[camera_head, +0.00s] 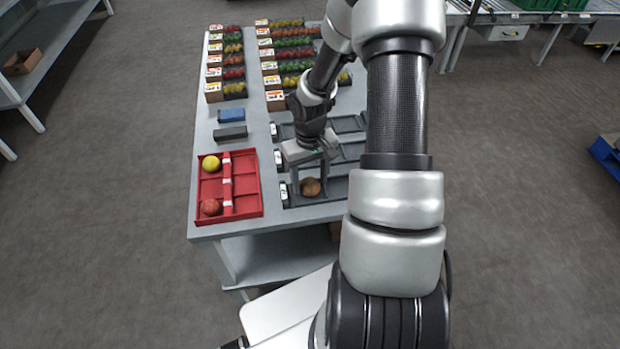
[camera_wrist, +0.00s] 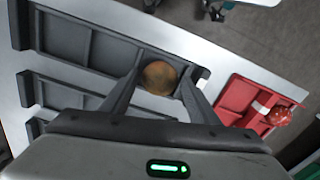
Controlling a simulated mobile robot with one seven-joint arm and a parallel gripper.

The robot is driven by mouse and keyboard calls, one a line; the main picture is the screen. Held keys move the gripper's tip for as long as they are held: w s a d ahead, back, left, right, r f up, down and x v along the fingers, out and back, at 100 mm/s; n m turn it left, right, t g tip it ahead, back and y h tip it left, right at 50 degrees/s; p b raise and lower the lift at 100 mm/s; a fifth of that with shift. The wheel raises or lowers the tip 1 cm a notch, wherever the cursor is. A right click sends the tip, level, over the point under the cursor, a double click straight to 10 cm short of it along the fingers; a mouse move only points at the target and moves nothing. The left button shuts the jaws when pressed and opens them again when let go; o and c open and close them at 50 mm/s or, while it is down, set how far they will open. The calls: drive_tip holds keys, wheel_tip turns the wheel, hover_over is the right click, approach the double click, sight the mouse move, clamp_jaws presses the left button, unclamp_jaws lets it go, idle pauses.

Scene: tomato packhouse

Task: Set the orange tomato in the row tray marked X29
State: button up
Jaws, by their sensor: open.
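The orange tomato (camera_head: 311,187), brownish in this light, is at the label end of the nearest grey row tray (camera_head: 335,198). My gripper (camera_head: 310,183) is open, with one finger on each side of the tomato. In the wrist view the tomato (camera_wrist: 158,78) shows between the two fingertips (camera_wrist: 163,75), at the end compartment of a grey tray (camera_wrist: 85,45). I cannot tell whether the fingers touch it. White labels sit on the tray ends, but their marks are too small to read, so I cannot tell which tray is X29.
A red divided tray (camera_head: 255,207) to the left holds a yellow tomato (camera_head: 211,163) and a red tomato (camera_head: 210,207). A blue box (camera_head: 231,115) and a dark grey box (camera_head: 230,133) lie behind it. Packed produce boxes fill the table's far end. Two more grey row trays stand behind the nearest.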

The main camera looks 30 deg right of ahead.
drive_tip(key=shift+r+p, duration=1.35)
drive_tip(key=shift+r, duration=0.45)
drive_tip(key=o, duration=0.6)
drive_tip(key=c, duration=0.4)
drive_tip(key=shift+o, duration=0.2)
drive_tip(key=shift+r+p, duration=1.85)
drive_tip(key=shift+r, duration=0.65)
